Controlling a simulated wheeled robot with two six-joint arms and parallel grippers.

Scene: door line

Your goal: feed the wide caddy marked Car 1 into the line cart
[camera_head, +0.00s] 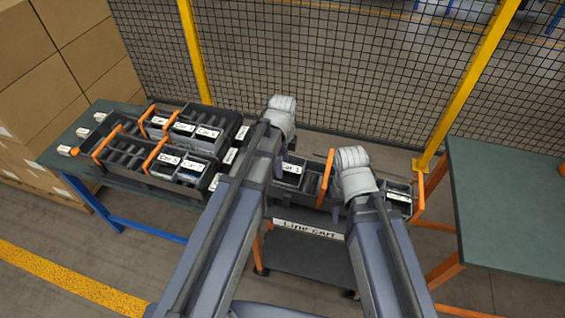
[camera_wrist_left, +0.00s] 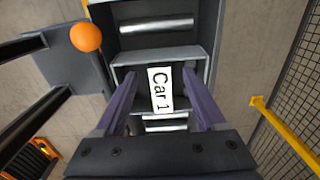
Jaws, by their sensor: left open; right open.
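The wide caddy marked Car 1 (camera_head: 291,178) is a dark grey box with a white label. It sits on rollers, left of the line cart's left orange hoop (camera_head: 326,178). In the left wrist view the caddy (camera_wrist_left: 139,97) lies between the purple fingers of my left gripper (camera_wrist_left: 160,84), which are open. In the head view my left gripper (camera_head: 268,170) is partly hidden by its arm. The line cart carries a white sign (camera_head: 310,230). My right gripper (camera_head: 337,208) is open over the cart, its fingers partly hidden. Another labelled caddy (camera_head: 398,196) is at the cart's right end.
A green table (camera_head: 52,158) at left bears roller lanes with several labelled caddies and orange hoops. A green-topped table (camera_head: 510,215) stands at right. A mesh fence (camera_head: 330,75) with yellow posts is behind, cardboard boxes (camera_head: 65,80) at far left.

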